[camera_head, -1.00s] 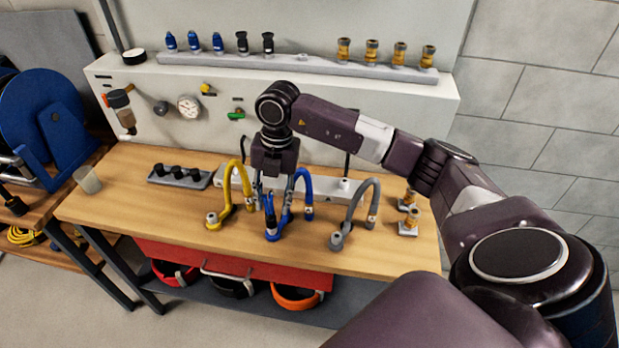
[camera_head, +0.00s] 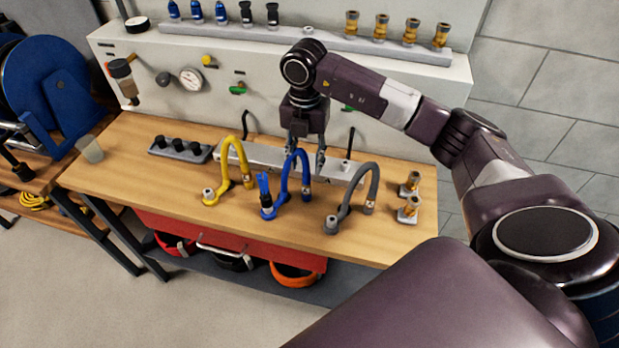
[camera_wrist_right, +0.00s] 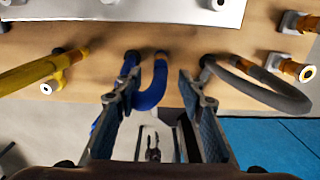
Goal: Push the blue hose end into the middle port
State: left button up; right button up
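The blue hose (camera_head: 284,186) arches up in the middle of the bench, between the yellow and grey hoses; it also shows in the wrist view (camera_wrist_right: 152,97). An upright dark fitting with a blue top (camera_head: 264,186) stands at its front end. The pale port block (camera_head: 262,157) lies behind the hoses; which opening is the middle port cannot be told. My right gripper (camera_head: 306,163) points down around the top of the blue hose arch. In the wrist view its fingers (camera_wrist_right: 158,84) are apart with the hose showing between them, no grip visible. My left gripper is out of view.
The yellow hose (camera_head: 227,184) stands left and the grey hose (camera_head: 347,211) right. Brass fittings (camera_head: 409,207) stand at the right bench end. A dark rack (camera_head: 182,151) and a cup (camera_head: 90,150) are left. The bench (camera_head: 130,190) is clear at front left.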

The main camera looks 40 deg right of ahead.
aim_at(306, 174)
jog(key=shift+a+f, duration=0.1)
jog(key=shift+a, duration=0.05)
jog(key=shift+f, duration=0.3)
jog(key=shift+d+f+b, duration=0.25)
jog(key=shift+f+b, duration=0.1)
jog(key=shift+b, duration=0.15)
notch_tip(306, 174, down, 3)
jog(key=shift+f+b, duration=0.1)
jog(key=shift+b, duration=1.05)
notch_tip(306, 174, down, 4)
jog(key=shift+r+b, duration=0.25)
jog(key=shift+b, duration=0.95)
jog(key=shift+f+b, duration=0.3)
jog(key=shift+f, duration=0.15)
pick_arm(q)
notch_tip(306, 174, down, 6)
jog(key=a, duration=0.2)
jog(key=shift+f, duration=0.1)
